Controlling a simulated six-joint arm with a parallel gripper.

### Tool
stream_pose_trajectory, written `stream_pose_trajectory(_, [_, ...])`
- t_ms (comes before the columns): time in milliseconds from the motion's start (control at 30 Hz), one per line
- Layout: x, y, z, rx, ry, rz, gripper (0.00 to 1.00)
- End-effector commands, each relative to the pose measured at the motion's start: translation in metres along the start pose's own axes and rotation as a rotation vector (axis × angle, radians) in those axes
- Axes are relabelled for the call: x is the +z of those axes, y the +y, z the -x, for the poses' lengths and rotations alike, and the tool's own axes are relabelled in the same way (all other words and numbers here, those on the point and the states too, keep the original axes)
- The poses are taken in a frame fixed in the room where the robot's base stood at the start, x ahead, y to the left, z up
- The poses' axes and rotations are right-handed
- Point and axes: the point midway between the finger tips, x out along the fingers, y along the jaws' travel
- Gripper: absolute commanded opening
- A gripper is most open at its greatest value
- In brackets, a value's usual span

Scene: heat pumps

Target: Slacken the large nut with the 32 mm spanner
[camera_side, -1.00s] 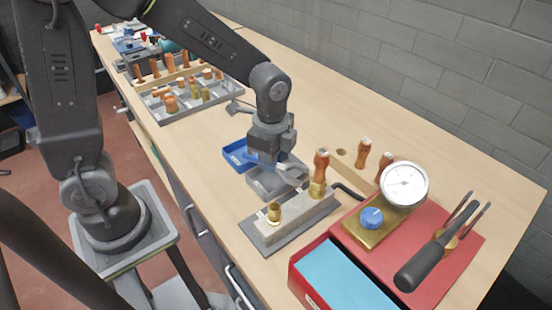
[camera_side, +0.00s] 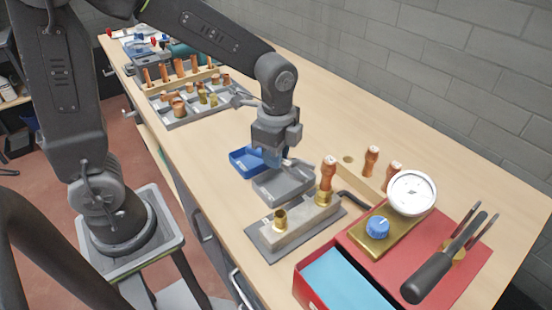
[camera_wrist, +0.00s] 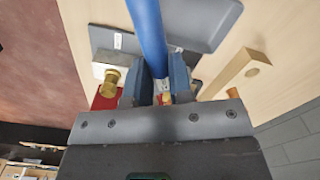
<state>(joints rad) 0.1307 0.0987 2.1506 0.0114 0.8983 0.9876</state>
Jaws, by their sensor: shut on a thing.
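A block fixture (camera_side: 298,222) on a dark plate carries a short brass fitting (camera_side: 280,220) at its left end. A brass nut (camera_side: 325,197) with an upright copper pipe (camera_side: 329,168) sits at its right end. I cannot tell which nut is the large one. My gripper (camera_side: 273,158) is shut on the spanner, above the grey tray and apart from the fixture. The spanner's grey metal end (camera_side: 298,163) points right towards the copper pipe. The wrist view shows its blue handle (camera_wrist: 148,25) between the fingers. The brass fitting is left of the fingers there (camera_wrist: 111,80).
A blue bin (camera_side: 243,160) and a grey tray (camera_side: 283,185) lie below my gripper.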

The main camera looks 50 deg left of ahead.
Motion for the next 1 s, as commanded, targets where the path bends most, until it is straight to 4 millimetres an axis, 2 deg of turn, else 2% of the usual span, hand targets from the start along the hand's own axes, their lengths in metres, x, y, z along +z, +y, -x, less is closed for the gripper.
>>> stream_pose_trajectory(1000, [0.0,-0.001,0.069,-0.002,0.002,0.0,0.0])
